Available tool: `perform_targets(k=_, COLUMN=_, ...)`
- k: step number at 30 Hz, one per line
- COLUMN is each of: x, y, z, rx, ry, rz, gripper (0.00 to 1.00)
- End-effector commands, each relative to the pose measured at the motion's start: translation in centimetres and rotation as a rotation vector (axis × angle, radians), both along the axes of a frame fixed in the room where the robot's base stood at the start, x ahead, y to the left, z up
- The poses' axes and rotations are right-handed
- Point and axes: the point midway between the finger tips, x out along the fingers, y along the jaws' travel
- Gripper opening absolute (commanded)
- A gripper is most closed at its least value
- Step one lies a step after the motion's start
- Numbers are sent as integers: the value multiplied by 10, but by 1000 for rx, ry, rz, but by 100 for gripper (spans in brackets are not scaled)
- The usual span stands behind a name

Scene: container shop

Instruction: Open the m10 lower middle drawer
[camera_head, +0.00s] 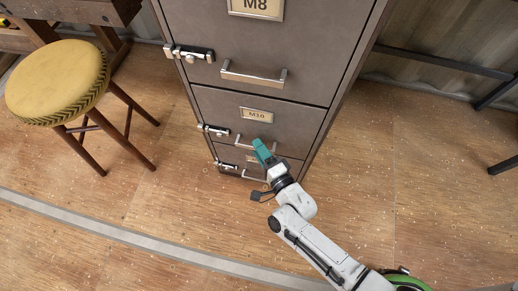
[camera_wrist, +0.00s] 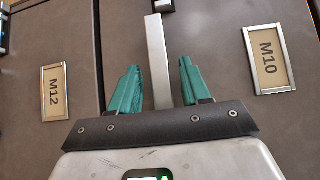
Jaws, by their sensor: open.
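The grey M10 drawer (camera_head: 290,125) is shut, flush with the cabinet, in the lower part of the head view. Its label (camera_head: 257,115) also shows in the wrist view (camera_wrist: 269,60). My gripper (camera_head: 260,148) has teal fingers and is at the drawer's handle (camera_head: 241,140), partly hiding it. In the wrist view, the handle (camera_wrist: 157,65) runs as a pale bar between the two fingers of my gripper (camera_wrist: 160,72). The fingers stand open, one on each side, with a visible gap to the bar. Contact is not visible.
The M8 drawer (camera_head: 310,50) is above and the M12 drawer (camera_wrist: 50,130) below, both shut. Silver latches (camera_head: 214,130) sit at the cabinet's left edge. A yellow stool (camera_head: 58,80) stands left. The floor (camera_head: 130,215) before the cabinet is clear apart from my arm.

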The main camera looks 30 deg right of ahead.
Motion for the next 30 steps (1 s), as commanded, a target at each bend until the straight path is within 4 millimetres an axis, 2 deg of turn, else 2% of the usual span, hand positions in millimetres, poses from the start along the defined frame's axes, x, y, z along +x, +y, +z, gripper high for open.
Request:
perform_targets(k=11, x=6, y=0, z=0, rx=-1, ry=0, rz=0, gripper=47)
perform_targets(k=25, x=5, y=0, z=0, rx=-1, ry=0, rz=0, gripper=2)
perform_targets(k=30, x=5, y=0, z=0, rx=-1, ry=0, rz=0, gripper=0)
